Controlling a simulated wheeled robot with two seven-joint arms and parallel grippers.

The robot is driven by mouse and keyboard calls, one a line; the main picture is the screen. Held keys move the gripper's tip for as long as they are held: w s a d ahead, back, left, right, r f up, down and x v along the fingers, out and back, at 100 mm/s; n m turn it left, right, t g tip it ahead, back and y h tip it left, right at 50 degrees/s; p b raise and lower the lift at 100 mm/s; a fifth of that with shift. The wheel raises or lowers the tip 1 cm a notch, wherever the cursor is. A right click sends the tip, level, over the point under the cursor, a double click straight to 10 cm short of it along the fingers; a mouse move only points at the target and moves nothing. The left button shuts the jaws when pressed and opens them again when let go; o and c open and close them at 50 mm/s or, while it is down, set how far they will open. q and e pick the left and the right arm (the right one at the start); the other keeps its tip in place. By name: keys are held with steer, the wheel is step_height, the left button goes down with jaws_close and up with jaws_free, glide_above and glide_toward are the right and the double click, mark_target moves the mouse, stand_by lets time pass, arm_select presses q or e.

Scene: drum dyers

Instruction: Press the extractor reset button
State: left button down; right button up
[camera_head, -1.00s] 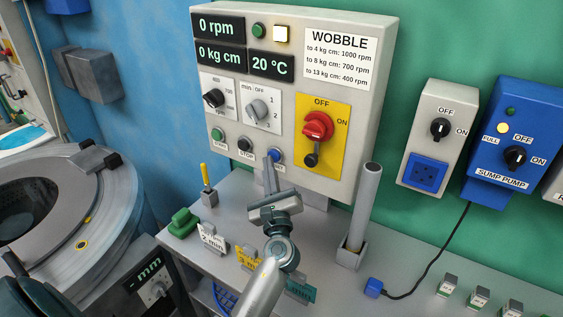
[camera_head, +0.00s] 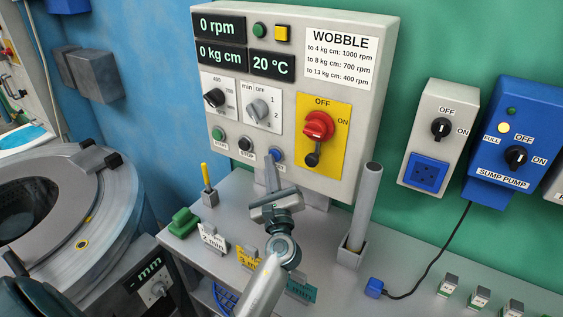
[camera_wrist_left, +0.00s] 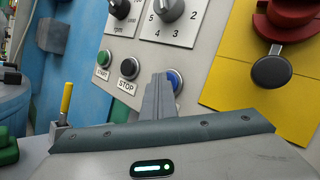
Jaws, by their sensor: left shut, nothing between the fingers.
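The blue button (camera_head: 276,154) is at the right end of the lower button row on the grey control panel (camera_head: 345,150). It also shows in the left wrist view (camera_wrist_left: 175,77), partly behind my fingers; its label is mostly hidden. My left gripper (camera_head: 268,163) is shut and empty, pointing up at the panel. Its fingertips are just left of and below the blue button's middle in the head view. I cannot tell whether they touch it. My right gripper is not in view.
Beside it are the green START button (camera_head: 219,133) and black STOP button (camera_head: 245,143). A red rotary switch (camera_head: 318,125) sits above right. A grey upright tube (camera_head: 363,205) and small number signs (camera_head: 247,257) stand on the bench.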

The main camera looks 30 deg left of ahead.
arm_select(q)
steer(key=shift+d, duration=0.1)
stand_by(0.3)
steer(key=shift+s+a, duration=0.25)
steer(key=shift+s, duration=0.5)
steer(key=shift+s, duration=0.1)
steer(key=s, duration=0.1)
steer(key=s+p, duration=0.1)
steer(key=s, duration=0.2)
steer(key=shift+s+a, duration=0.25)
steer(key=shift+s, duration=0.15)
